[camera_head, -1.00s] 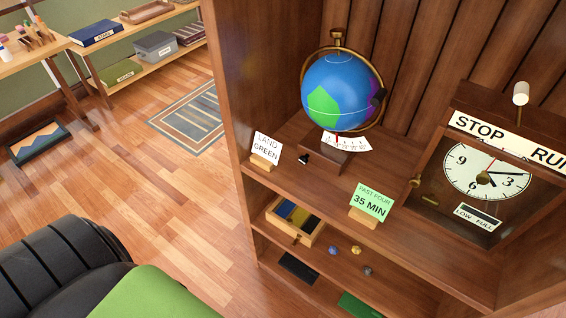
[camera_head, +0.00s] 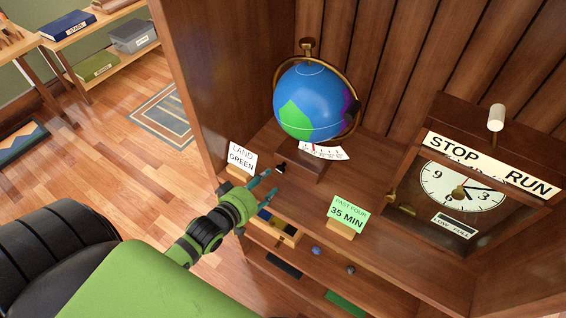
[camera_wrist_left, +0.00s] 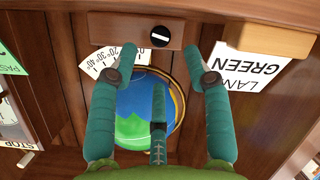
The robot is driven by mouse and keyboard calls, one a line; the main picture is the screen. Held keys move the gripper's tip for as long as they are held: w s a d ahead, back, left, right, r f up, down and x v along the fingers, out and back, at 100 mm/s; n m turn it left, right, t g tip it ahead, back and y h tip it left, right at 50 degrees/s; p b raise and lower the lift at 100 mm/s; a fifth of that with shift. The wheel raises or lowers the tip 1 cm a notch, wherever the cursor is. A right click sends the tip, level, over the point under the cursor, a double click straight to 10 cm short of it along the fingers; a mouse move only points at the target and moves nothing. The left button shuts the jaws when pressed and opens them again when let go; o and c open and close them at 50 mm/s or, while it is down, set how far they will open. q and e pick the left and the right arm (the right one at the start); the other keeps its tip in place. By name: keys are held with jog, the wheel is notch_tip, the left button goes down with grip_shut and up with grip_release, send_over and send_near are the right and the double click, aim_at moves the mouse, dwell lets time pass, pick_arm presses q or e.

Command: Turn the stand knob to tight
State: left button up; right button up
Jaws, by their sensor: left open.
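The stand knob (camera_head: 281,168) is a small black knob with a white mark on the front of the globe's wooden stand (camera_head: 306,166). In the left wrist view the knob (camera_wrist_left: 160,37) shows as a black disc with its white line lying about level. My left gripper (camera_head: 268,183) is open and empty, in front of the stand and close to the knob, apart from it. In the wrist view its teal fingers (camera_wrist_left: 160,62) are spread, with the knob beyond and between the two outer ones. No tight or loose label can be read. My right gripper is not in view.
A LAND GREEN card (camera_head: 242,158) stands just left of the knob, and a PAST FOUR 35 MIN card (camera_head: 347,215) to its right. The globe (camera_head: 311,102) rises above the stand. A clock (camera_head: 462,187) stands farther right. An open drawer (camera_head: 288,234) lies below.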

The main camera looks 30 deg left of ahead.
aim_at(280, 171)
pick_arm(q)
jog(key=x, duration=0.2)
jog(key=shift+w, duration=0.3)
jog(key=shift+w+f+p, duration=0.15)
jog(key=shift+w+p, duration=0.2)
jog(key=shift+w, duration=0.35)
jog(key=shift+x, duration=0.95)
jog(key=shift+w+d+f, duration=0.15)
jog(key=shift+w+f, duration=0.1)
jog(key=shift+f, duration=0.05)
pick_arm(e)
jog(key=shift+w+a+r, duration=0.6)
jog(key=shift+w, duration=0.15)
pick_arm(q)
jog(key=shift+s, duration=0.1)
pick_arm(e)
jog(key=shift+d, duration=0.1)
pick_arm(q)
grip_shut()
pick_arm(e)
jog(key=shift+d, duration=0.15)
